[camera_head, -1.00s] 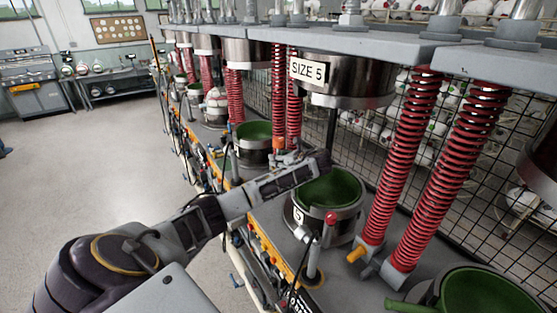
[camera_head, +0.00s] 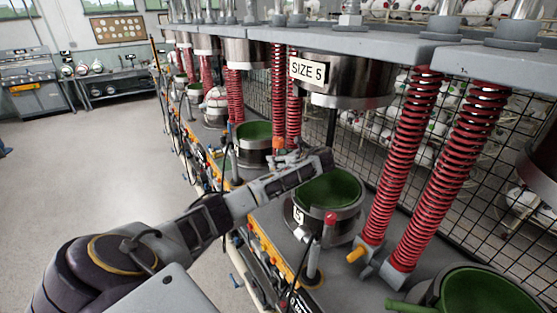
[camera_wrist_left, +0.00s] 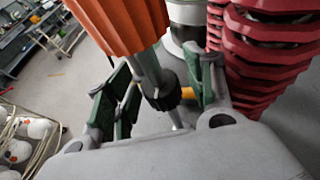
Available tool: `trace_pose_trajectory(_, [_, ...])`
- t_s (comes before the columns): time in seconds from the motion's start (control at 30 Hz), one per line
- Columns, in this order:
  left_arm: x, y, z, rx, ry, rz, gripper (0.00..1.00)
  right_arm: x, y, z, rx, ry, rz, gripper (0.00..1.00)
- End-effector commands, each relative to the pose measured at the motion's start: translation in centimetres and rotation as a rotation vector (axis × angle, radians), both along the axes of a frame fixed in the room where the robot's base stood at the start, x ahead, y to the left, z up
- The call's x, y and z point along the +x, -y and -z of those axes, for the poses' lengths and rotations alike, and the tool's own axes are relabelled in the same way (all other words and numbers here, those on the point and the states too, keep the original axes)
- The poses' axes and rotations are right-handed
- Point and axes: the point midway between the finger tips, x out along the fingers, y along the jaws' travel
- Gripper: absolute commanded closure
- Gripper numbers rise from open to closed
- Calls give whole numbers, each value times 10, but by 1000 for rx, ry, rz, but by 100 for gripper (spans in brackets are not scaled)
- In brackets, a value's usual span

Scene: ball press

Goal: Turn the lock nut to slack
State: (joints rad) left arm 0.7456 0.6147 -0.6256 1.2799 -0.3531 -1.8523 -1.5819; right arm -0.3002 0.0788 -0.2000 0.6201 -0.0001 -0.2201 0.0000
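My left gripper (camera_wrist_left: 160,90) shows close up in the left wrist view, with green-padded fingers standing apart. A grey rod with a dark ribbed collar (camera_wrist_left: 162,93) lies between the fingers. I cannot tell whether this collar is the lock nut, and no grip on it shows. A large orange ribbed piece (camera_wrist_left: 122,18) sits on the rod just above. In the head view my left arm reaches in beside the SIZE 5 press (camera_head: 345,78), and its hand end is behind the green bowl (camera_head: 330,187), its fingers hard to make out. My right gripper is out of view.
Red springs (camera_head: 400,165) stand right of the bowl, and a red-topped lever (camera_head: 330,218) stands in front. Another green bowl (camera_head: 485,292) is at the lower right. A wire mesh fence (camera_head: 490,170) runs behind. The floor (camera_head: 120,165) at left is clear.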

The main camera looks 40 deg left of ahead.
Motion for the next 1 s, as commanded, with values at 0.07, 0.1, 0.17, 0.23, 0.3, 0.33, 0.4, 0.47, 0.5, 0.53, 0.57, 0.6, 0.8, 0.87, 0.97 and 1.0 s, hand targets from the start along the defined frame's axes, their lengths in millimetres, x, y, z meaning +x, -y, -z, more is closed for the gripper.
trace_pose_trajectory(0.07, [0,0,0,0,0,0,46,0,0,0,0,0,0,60])
trace_pose_trajectory(0.1, [0,0,0,0,0,0,46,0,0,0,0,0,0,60])
trace_pose_trajectory(0.17, [0,0,0,0,-1,0,46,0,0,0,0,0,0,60])
trace_pose_trajectory(0.23, [0,0,0,0,-1,0,46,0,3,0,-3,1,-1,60])
trace_pose_trajectory(0.3, [0,1,0,0,-1,0,46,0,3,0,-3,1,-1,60])
trace_pose_trajectory(0.33, [0,1,0,0,-1,0,46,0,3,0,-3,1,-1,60])
trace_pose_trajectory(0.4, [0,4,-1,0,-1,1,46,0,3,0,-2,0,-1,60])
trace_pose_trajectory(0.47, [0,7,-3,0,-1,1,46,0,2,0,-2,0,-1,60])
trace_pose_trajectory(0.5, [0,10,-4,0,1,2,46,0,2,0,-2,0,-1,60])
trace_pose_trajectory(0.53, [0,12,-5,0,1,2,46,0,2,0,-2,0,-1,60])
trace_pose_trajectory(0.57, [0,15,-6,0,0,1,46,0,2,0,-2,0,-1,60])
trace_pose_trajectory(0.6, [0,19,-8,0,0,1,46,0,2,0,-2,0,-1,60])
trace_pose_trajectory(0.8, [-1,44,-18,0,1,3,46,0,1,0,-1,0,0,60])
trace_pose_trajectory(0.87, [-1,53,-22,-1,1,3,46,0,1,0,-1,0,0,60])
trace_pose_trajectory(0.97, [-2,67,-27,-2,0,2,46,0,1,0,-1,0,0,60])
trace_pose_trajectory(1.0, [-2,71,-28,-2,0,2,46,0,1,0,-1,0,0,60])
